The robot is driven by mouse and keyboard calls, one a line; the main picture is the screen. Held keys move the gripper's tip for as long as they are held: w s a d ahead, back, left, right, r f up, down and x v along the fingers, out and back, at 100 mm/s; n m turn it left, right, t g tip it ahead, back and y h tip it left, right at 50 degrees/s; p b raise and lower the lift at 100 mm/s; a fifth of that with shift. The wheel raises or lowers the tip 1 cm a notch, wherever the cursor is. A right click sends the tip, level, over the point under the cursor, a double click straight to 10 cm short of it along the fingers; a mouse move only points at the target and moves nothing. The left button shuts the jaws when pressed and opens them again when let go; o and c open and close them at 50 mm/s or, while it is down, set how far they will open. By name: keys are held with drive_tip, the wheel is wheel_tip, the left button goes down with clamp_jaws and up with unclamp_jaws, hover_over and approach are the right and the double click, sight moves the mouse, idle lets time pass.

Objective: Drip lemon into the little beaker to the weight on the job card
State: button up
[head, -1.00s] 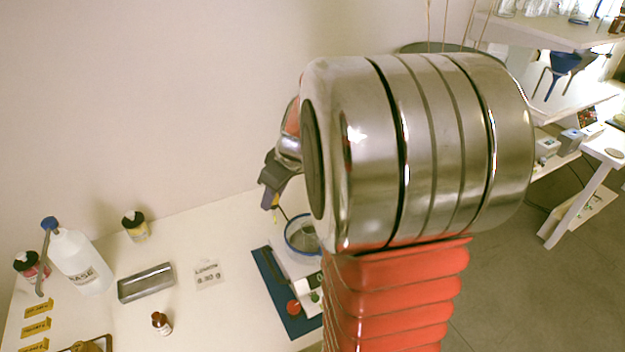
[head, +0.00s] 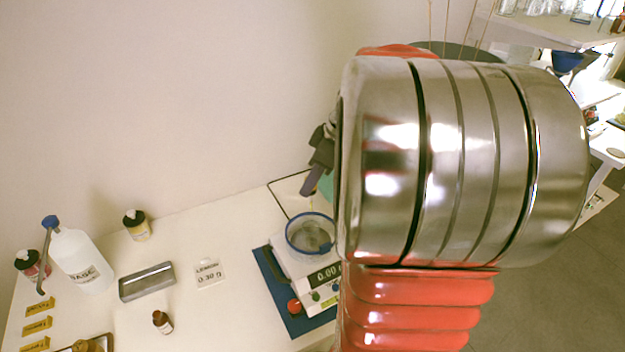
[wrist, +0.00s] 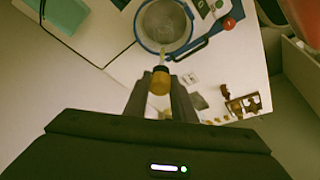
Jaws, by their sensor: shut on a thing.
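My gripper (wrist: 159,92) is shut on a small amber bottle (wrist: 160,79) with a narrow pale tip, which points toward a blue-rimmed round vessel (wrist: 165,26) in the wrist view. In the head view that vessel (head: 291,239) stands on a white scale (head: 283,262), with my gripper (head: 318,176) above and behind it, partly hidden by my arm. The held bottle is hidden there, and its label cannot be read. I cannot tell whether a smaller beaker sits inside the vessel. The display (head: 328,273) appears to read 0.00. The job card (head: 208,273) reads LEMON 0.30 g.
A BASE wash bottle (head: 82,262), a yellow black-capped jar (head: 137,226), a pink jar (head: 36,268), a metal tray (head: 146,282) and a brown bottle (head: 162,322) stand to the left. The wall is close behind. A teal item (wrist: 66,14) lies near the scale.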

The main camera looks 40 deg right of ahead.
drive_tip(key=shift+w+f, duration=0.1)
drive_tip(key=shift+f, duration=1.7)
drive_tip(key=c, duration=0.4)
drive_tip(key=o, duration=0.5)
drive_tip(key=shift+c, duration=0.5)
drive_tip(key=shift+r, duration=0.1)
